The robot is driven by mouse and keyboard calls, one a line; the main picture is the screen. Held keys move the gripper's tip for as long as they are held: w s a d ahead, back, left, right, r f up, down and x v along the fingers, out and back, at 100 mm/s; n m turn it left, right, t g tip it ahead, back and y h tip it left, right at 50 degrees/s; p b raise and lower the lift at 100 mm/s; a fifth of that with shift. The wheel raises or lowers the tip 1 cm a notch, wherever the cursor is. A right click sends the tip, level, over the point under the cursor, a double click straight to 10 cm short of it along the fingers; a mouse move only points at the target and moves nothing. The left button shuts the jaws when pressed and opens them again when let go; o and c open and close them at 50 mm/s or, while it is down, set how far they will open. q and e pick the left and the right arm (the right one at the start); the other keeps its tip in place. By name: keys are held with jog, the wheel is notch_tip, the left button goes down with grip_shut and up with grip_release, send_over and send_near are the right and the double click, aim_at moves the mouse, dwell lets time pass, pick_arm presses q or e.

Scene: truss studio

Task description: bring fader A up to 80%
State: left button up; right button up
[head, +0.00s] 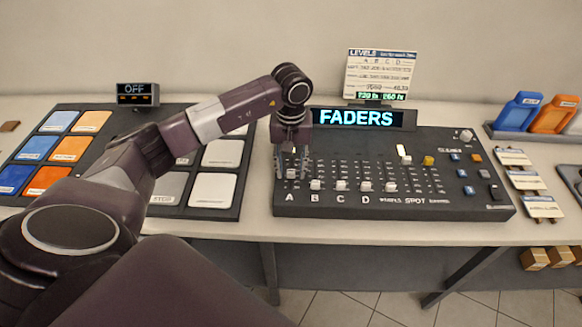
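The fader console (430,208) stands on the table with a lit sign (356,118) reading FADERS. The white cap of fader A (291,173) sits above the letter A at the console's left end, a little farther up than its neighbours. The caps of fader B (315,185), fader C (340,185) and fader D (365,186) sit low in their slots. My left gripper (291,170) points down over fader A, with one finger on each side of the cap. The fingers look apart, with gaps beside the cap. My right gripper is not in view.
A levels card (380,73) stands behind the console; its values are too small to read. A pad board (100,125) with coloured tiles lies left, partly behind my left arm. An OFF sign (137,93) stands back left.

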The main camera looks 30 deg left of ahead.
aim_at(292, 167)
pick_arm(q)
grip_shut()
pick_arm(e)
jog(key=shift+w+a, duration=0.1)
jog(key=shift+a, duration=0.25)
pick_arm(q)
jog(key=shift+w+a+f+b, duration=0.2)
jog(key=shift+w+b, duration=0.1)
jog(key=shift+b, duration=0.1)
jog(key=shift+w+a+b, duration=0.5)
jog(key=shift+w+b, duration=0.35)
jog(key=shift+b, duration=0.05)
jog(key=shift+w+a+r+b, duration=0.15)
jog(key=shift+w+a+b, duration=0.15)
jog(key=shift+w, duration=0.15)
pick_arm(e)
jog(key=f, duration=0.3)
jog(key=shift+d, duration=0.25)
pick_arm(q)
jog(key=shift+o, duration=0.8)
grip_release()
